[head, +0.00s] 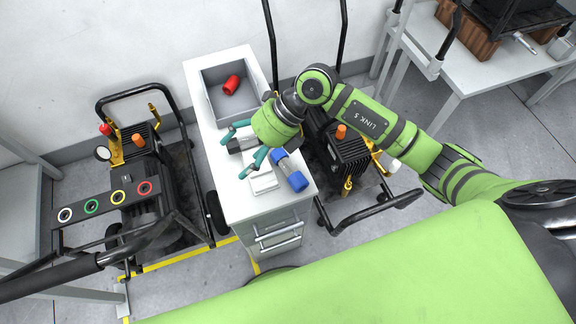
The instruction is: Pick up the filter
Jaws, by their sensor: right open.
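A blue-ended cylinder with a clear or grey part (290,172), which looks like the filter, lies on the white cabinet top (233,203) near its front right edge. My right gripper (234,155) comes in from the right above the cabinet. Its teal fingers are spread and empty, pointing left. The cylinder is below and to the right of the fingers in the picture, outside the gap between them. A dark and grey item (242,142) lies beneath the gripper, partly hidden by it; I cannot tell what it is. My left gripper is out of view.
A grey bin (212,105) holding a red part (232,85) stands at the cabinet's back. A white block (263,182) lies beside the cylinder. Black pressure washers stand left (150,190) and right (345,150). A table (490,65) stands at upper right.

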